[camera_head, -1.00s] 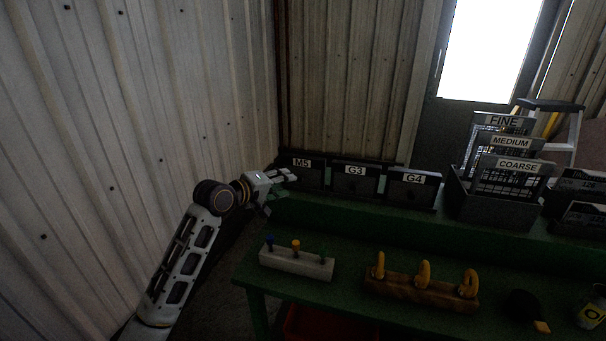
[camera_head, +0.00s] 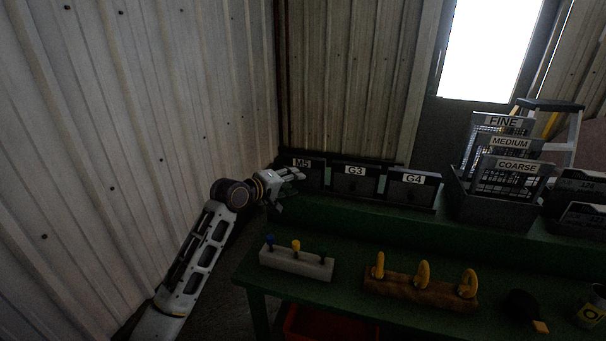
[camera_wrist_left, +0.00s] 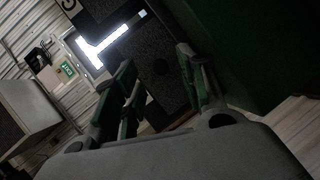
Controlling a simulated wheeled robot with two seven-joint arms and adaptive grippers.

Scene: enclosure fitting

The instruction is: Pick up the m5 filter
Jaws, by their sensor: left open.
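The M5 filter (camera_head: 313,174) is a dark panel with a white M5 label. It stands at the left end of a row on the raised back shelf of the green bench, in the head view. My left gripper (camera_head: 297,175) is at its left front and hides part of it. In the left wrist view the two fingers of my left gripper (camera_wrist_left: 163,88) are spread apart. A dark panel with a bright white strip (camera_wrist_left: 150,68) shows beyond and between them; its label is not readable there. I cannot tell whether the fingers touch it. My right gripper is not in view.
The G3 filter (camera_head: 354,184) and G4 filter (camera_head: 412,190) stand to the right of M5. Mesh screens in a dark bin (camera_head: 495,212) are further right. A grey block with coloured pegs (camera_head: 297,264) and a wooden block with yellow hooks (camera_head: 420,292) sit lower. The corrugated wall (camera_head: 120,130) is close on the left.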

